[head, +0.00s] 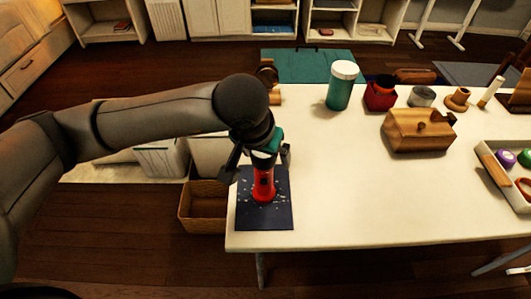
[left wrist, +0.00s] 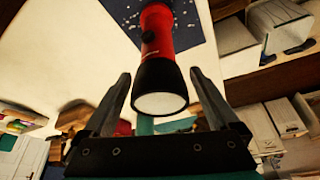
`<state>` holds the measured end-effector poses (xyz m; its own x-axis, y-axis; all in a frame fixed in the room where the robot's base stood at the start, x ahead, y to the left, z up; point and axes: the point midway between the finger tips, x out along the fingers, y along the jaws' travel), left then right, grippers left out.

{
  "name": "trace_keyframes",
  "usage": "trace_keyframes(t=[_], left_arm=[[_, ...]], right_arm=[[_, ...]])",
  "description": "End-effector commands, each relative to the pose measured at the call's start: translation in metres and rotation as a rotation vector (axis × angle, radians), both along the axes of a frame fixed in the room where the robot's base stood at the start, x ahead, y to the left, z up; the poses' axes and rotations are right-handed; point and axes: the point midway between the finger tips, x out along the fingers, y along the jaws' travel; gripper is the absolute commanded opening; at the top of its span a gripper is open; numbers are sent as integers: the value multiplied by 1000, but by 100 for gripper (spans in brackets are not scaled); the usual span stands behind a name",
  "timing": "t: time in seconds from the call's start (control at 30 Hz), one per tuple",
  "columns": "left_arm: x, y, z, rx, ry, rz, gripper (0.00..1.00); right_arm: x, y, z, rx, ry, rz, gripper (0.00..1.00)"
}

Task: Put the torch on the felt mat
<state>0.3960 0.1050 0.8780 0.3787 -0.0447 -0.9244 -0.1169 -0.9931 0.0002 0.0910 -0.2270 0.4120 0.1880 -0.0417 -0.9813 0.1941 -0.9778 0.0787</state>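The torch (head: 263,184) has a red body and a black head. It appears to stand upright on the dark blue speckled felt mat (head: 278,214), at the table's near left corner. In the left wrist view the torch (left wrist: 158,45) shows its pale lens facing my gripper, with the mat (left wrist: 195,15) behind its far end. My left gripper (head: 258,160) is above the torch with its fingers spread. In the left wrist view a gap shows on each side of the torch head, between the gripper's fingers (left wrist: 162,100). The torch's top is partly hidden in the head view. My right gripper is out of view.
The pale table (head: 340,190) is clear right of the mat. A teal jar (head: 341,88), a red pot (head: 380,95) and a wooden box (head: 417,130) stand farther back. A tray (head: 520,188) is at the right. A wicker basket (head: 203,207) is on the floor at the left.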

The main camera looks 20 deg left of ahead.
Motion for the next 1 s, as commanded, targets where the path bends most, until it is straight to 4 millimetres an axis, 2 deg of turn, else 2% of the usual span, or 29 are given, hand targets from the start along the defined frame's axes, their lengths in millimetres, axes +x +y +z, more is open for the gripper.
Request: trace_keyframes(t=[0.37,0.63,0.8,1.0], left_arm=[[0,0,6,0,-1,0,94],[-21,3,60,-1,-6,-1,94],[-35,4,91,-1,-4,-2,94],[-44,5,111,0,-1,0,94]], right_arm=[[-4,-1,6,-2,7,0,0],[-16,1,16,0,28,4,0],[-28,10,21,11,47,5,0],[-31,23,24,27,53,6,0]])
